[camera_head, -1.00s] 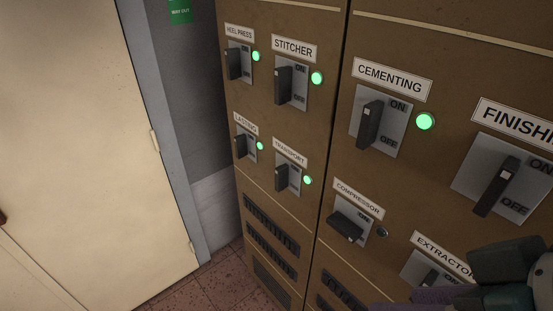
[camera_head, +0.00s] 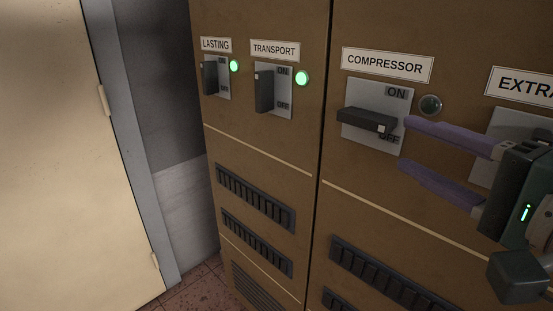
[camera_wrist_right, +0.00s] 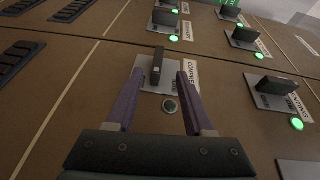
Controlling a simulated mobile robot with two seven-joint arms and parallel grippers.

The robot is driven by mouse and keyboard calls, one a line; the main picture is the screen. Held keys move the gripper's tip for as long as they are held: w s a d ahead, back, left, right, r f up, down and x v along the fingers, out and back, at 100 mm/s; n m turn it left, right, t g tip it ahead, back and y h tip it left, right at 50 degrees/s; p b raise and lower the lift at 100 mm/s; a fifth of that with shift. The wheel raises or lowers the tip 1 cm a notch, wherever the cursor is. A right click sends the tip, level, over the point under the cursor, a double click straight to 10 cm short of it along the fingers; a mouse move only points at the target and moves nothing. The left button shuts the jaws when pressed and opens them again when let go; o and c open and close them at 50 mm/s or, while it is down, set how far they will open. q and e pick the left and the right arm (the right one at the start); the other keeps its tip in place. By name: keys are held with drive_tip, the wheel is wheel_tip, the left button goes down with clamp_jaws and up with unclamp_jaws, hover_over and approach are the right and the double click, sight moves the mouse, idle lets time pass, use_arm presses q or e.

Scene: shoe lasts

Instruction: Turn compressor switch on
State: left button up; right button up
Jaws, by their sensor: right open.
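The compressor switch (camera_head: 366,121) is a dark lever on a grey plate (camera_head: 392,92) marked ON above and OFF below, under the COMPRESSOR label (camera_head: 387,65). Its lever lies about horizontal, and the round lamp (camera_head: 431,105) beside it is dark. My right gripper (camera_head: 406,147) comes in from the right with its two purple fingers apart, tips close to the plate's right edge. In the right wrist view the lever (camera_wrist_right: 157,66) stands ahead, between the lines of the open fingers (camera_wrist_right: 160,78). I cannot tell whether a finger touches anything. My left gripper is not in view.
The lasting switch (camera_head: 209,77) and transport switch (camera_head: 264,90) are upright with green lamps lit. The extractor label (camera_head: 525,86) is partly cut off, and my right gripper covers part of its plate. Vents (camera_head: 255,197) lie below. A pale door (camera_head: 50,150) stands at left.

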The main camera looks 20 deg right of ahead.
sight(376, 127)
drive_tip(key=shift+m+t+h, duration=0.3)
drive_tip(key=shift+m, duration=0.2)
drive_tip(key=w, duration=0.6)
drive_tip(key=w+d, duration=0.1)
drive_tip(key=w, duration=0.3)
drive_tip(key=shift+d+f, duration=0.1)
drive_tip(key=shift+f, duration=0.25)
drive_tip(key=shift+c, duration=0.2)
clamp_jaws()
